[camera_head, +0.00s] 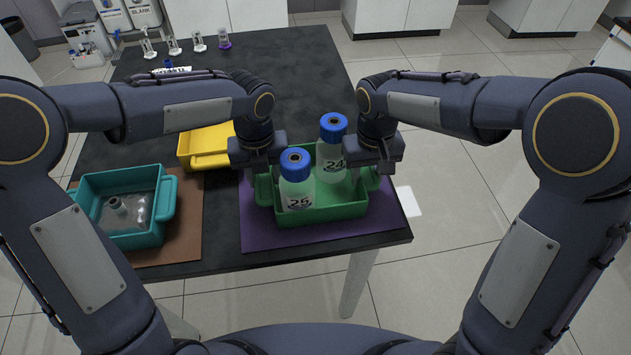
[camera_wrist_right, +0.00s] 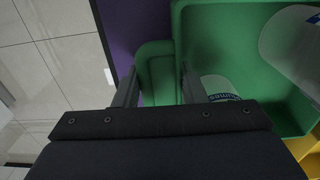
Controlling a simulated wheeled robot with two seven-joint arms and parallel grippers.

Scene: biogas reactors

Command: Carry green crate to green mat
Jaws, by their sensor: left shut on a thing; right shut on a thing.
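The green crate (camera_head: 322,212) is over the purple mat (camera_head: 255,233) at the table's front right; I cannot tell whether it touches the mat. Two clear bottles with blue caps stand in it, bottle 25 (camera_head: 297,190) and bottle 24 (camera_head: 331,165). My left gripper (camera_head: 262,178) is shut on the crate's left handle. My right gripper (camera_head: 369,175) is shut on its right handle. In the right wrist view the green crate (camera_wrist_right: 225,50) shows with its handle between the fingers (camera_wrist_right: 158,85). No green mat shows in these views.
A yellow crate (camera_head: 205,146) is behind, partly hidden by my left arm. Several small items stand along the black table's (camera_head: 290,60) far left. The far middle of the table is clear.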

